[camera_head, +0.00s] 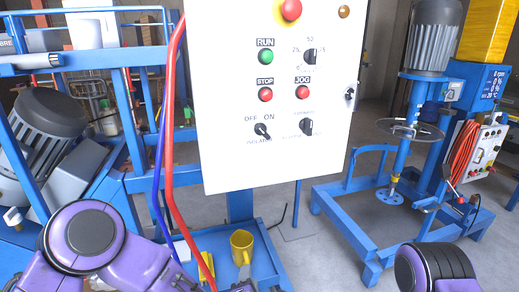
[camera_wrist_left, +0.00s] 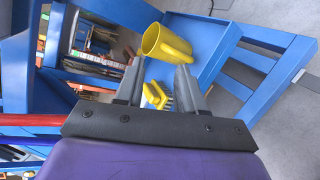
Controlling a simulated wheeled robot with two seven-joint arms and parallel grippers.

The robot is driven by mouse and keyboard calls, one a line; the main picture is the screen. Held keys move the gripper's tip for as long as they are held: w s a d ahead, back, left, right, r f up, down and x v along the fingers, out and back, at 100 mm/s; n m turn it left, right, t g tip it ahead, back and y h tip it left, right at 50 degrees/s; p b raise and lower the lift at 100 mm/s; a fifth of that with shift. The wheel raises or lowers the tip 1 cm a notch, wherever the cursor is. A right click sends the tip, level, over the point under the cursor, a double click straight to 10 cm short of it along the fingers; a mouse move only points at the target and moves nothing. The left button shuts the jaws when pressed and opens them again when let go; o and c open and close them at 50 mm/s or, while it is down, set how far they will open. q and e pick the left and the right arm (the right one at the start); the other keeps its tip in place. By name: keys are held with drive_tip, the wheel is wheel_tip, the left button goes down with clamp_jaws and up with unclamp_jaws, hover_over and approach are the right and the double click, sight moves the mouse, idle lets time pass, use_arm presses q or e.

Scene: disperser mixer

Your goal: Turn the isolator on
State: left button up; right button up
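The isolator (camera_head: 262,131) is a small black rotary knob at the lower left of the white control panel (camera_head: 225,160) in the head view. OFF is printed above it to the left and ON above it to the right. The knob sits tilted; its exact setting is too small to tell. In the left wrist view my left gripper (camera_wrist_left: 160,66) is open and empty, its two grey fingers apart. It points down at the blue frame's base, below and away from the panel. My right gripper is out of view.
A red cable (camera_head: 170,130) and a blue cable run down the panel's left edge. Another blue mixer stands at right. The space before the panel's face looks clear.

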use_arm(q)
drive_tip(key=w+d+r+n+t+y, duration=0.1)
drive_tip(key=w+d+r+n, duration=0.1)
drive_tip(key=d+r+n, duration=0.3)
drive_tip(key=w+r+n+t, duration=0.2)
drive_tip(key=r+n, duration=0.1)
drive_tip(key=r, duration=0.5)
drive_tip(key=n+y+b, duration=0.2)
drive_tip(key=n+y, duration=0.2)
drive_tip(key=n, duration=1.3)
approach(265, 134)
drive_tip(key=p+x, duration=0.3)
drive_tip(key=x, duration=0.6)
drive_tip(key=shift+r, duration=0.1)
drive_tip(key=shift+w, duration=0.15)
clamp_jaws()
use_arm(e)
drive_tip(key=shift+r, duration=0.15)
